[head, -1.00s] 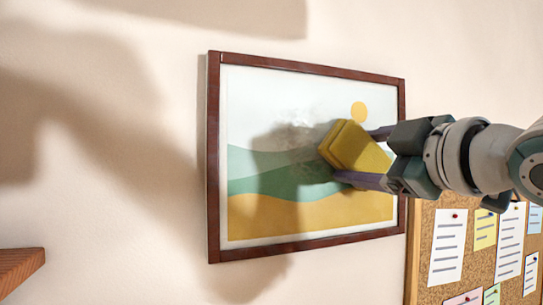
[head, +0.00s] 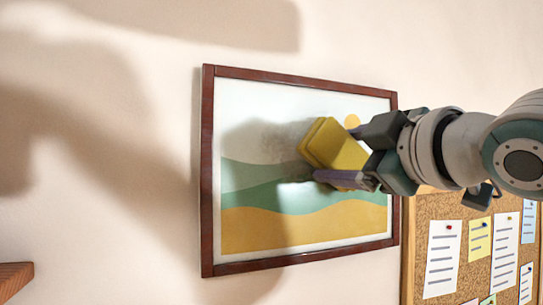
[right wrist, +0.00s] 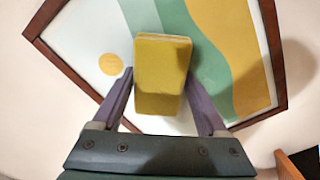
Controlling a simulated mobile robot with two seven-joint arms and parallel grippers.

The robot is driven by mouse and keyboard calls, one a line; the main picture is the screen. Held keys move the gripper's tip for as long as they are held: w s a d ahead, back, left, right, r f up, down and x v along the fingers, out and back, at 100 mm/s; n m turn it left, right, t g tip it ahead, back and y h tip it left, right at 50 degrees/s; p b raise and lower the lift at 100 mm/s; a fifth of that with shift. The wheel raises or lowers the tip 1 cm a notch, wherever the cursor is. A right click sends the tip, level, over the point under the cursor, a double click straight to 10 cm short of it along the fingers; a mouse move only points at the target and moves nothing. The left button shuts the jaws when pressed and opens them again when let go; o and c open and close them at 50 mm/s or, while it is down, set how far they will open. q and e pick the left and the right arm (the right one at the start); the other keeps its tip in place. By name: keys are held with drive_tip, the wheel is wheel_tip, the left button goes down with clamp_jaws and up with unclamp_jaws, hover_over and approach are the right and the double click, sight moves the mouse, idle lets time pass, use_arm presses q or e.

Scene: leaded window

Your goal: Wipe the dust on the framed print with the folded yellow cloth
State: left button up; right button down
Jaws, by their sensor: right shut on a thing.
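The framed print (head: 305,230) hangs on the wall in a dark red-brown frame and shows a pale sky, green and yellow hills and an orange sun. A faint grey dust smudge (head: 284,134) shows in its upper middle, partly under my arm's shadow. My right gripper (head: 338,153) is shut on the folded yellow cloth (head: 340,143), held in front of the print just right of the smudge. In the right wrist view the cloth (right wrist: 162,80) sits between both fingers, its far end toward the print. I cannot tell whether it touches the surface. My left gripper is not in view.
A cork board (head: 430,207) with pinned papers hangs right of the print, below my right arm. A reddish-brown wooden ledge (head: 14,278) sticks out at the lower left. The wall left of the print is bare, with broad shadows.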

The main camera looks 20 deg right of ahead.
sight(329, 141)
drive_tip(key=shift+a, duration=1.8)
drive_tip(key=shift+s+a, duration=0.1)
drive_tip(key=shift+a, duration=3.25)
drive_tip(key=shift+a+r, duration=0.1)
drive_tip(key=shift+r, duration=0.8)
drive_tip(key=shift+d, duration=5.3)
drive_tip(key=shift+w+d, duration=0.15)
drive_tip(key=shift+d, duration=0.7)
drive_tip(key=shift+w+d, duration=0.15)
drive_tip(key=shift+d, duration=0.7)
